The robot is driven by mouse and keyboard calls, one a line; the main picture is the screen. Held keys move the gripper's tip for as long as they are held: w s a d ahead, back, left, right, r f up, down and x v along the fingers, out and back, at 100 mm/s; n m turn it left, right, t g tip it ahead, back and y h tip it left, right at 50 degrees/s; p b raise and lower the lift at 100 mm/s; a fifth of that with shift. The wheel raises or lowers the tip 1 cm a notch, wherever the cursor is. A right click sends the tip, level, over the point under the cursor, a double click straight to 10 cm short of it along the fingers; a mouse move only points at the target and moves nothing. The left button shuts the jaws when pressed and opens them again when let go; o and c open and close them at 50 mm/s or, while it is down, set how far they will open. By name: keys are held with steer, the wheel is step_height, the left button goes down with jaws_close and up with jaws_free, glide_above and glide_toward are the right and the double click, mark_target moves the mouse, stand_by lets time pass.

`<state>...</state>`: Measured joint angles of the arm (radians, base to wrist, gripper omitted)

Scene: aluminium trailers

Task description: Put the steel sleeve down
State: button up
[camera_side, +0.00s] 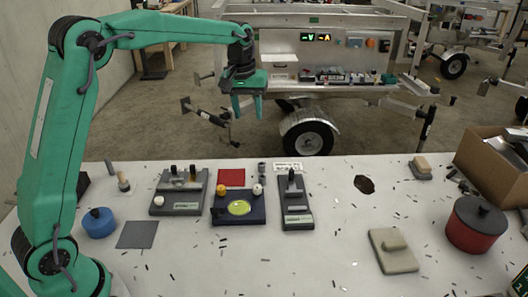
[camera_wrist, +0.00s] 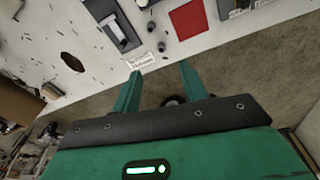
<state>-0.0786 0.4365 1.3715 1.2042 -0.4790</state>
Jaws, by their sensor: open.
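A small grey upright cylinder (camera_side: 262,170), which looks like the steel sleeve, stands on the white table between the red square and a white printed label. In the wrist view, small grey cylindrical pieces (camera_wrist: 161,46) show beside the label, beyond my fingertips. My gripper (camera_side: 248,112) is raised in the air above and behind the table's far edge, clear of the cylinder. In the wrist view its two green fingers (camera_wrist: 160,70) are apart with nothing held between them.
The white table (camera_side: 330,240) holds several grey fixtures (camera_side: 296,205), a dark blue block with a yellow-green disc (camera_side: 239,208), a red square (camera_side: 231,177), a blue pot (camera_side: 98,222), a red pot (camera_side: 475,224) and a cardboard box (camera_side: 490,165). A trailer (camera_side: 310,45) stands behind.

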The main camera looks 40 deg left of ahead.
steer(key=s+d+r+m+t, duration=0.1)
steer(key=s+r+m, duration=0.15)
steer(key=s, duration=0.45)
steer(key=s+d+r+m+t, duration=0.15)
steer(key=s+r, duration=0.25)
steer(key=s, duration=0.4)
steer(key=s+d+f+m+t, duration=0.1)
steer(key=s+f, duration=0.1)
steer(key=s, duration=0.6)
steer(key=s+f+m, duration=0.1)
steer(key=s+f, duration=0.2)
steer(key=s, duration=0.4)
steer(key=shift+s+d+t, duration=0.35)
steer(key=shift+s, duration=0.05)
